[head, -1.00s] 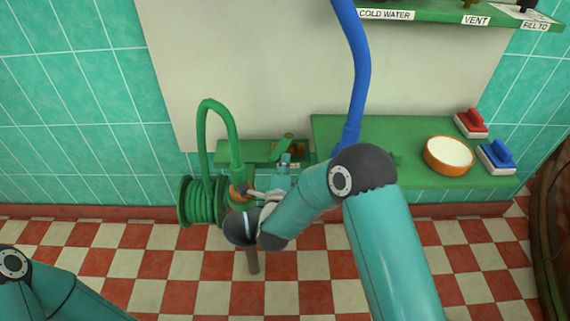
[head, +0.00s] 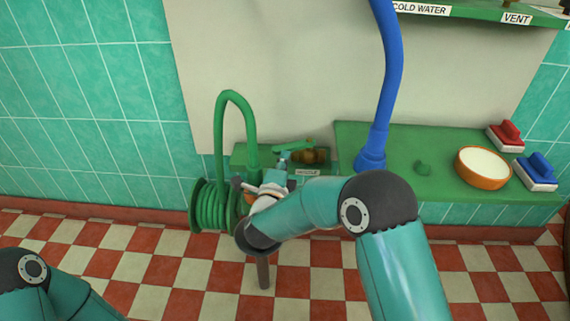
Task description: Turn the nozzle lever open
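The nozzle lever (head: 293,146) is a green bar on a brass fitting (head: 308,157). It lies nearly level across the picture, behind a small plate marked NOZZLE (head: 307,172). My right gripper (head: 284,160) reaches up from below, with its fingertips close to the lever's left part. I cannot tell whether they touch it, or how far the fingers are apart. A green hose (head: 237,96) arches down just left of the gripper. My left gripper is out of view; only part of my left arm shows at the bottom left.
A green hose reel (head: 209,208) stands left of the fitting. A blue hose (head: 385,90) rises from the green counter (head: 430,140). An orange-rimmed bowl (head: 482,167), a red brush (head: 506,135) and a blue brush (head: 537,171) sit at right. The checkered floor is open at left.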

